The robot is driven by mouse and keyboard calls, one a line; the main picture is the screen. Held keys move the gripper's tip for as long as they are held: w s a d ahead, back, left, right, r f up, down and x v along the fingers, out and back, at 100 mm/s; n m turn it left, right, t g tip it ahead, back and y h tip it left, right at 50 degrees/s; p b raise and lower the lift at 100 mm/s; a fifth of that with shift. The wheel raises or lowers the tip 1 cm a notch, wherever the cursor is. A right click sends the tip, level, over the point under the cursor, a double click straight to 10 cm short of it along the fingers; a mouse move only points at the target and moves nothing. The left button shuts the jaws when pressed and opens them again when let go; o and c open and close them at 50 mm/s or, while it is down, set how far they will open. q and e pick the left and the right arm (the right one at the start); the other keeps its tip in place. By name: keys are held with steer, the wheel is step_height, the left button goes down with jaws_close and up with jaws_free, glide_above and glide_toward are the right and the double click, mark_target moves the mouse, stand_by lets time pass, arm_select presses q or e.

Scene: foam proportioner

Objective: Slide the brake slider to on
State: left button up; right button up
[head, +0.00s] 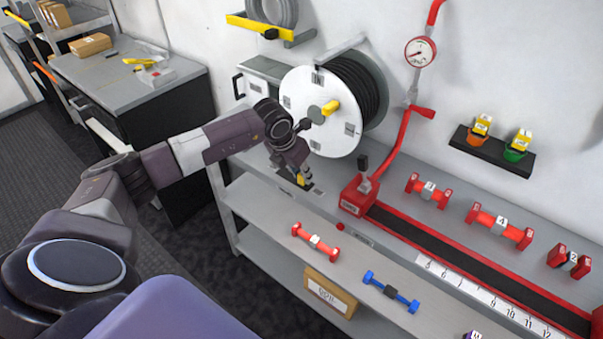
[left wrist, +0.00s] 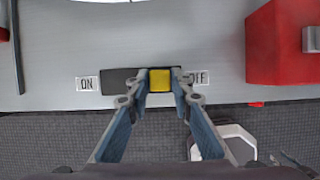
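The brake slider is a yellow block (left wrist: 160,80) in a dark slot (left wrist: 117,80) on the grey shelf top. In the left wrist view the ON label (left wrist: 87,84) is left of the slot and the OFF label (left wrist: 200,78) is right of it. The block sits right of the slot's middle, nearer OFF. My left gripper (left wrist: 161,88) has one finger on each side of the block, close against it. The right finger hides part of the slot's OFF end. In the head view my left gripper (head: 299,178) reaches down at the slider. My right gripper is out of view.
A hose reel (head: 310,92) stands just behind my left gripper. A red block with a lever (head: 357,195) is to its right, at the end of a long red-edged track. A red dumbbell-shaped part (head: 315,242) and a blue one (head: 391,291) lie on the lower shelf.

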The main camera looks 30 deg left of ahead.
arm_select(q)
jaws_close()
steer(key=a+b, duration=0.1)
steer(key=a, duration=0.1)
steer(key=a+b, duration=0.1)
steer(key=a, duration=0.1)
steer(key=a+b, duration=0.1)
steer(key=a, duration=0.1)
steer(key=shift+w+f, duration=0.1)
steer(key=shift+w, duration=0.2)
steer(key=shift+a, duration=0.2)
steer(key=shift+r, duration=0.2)
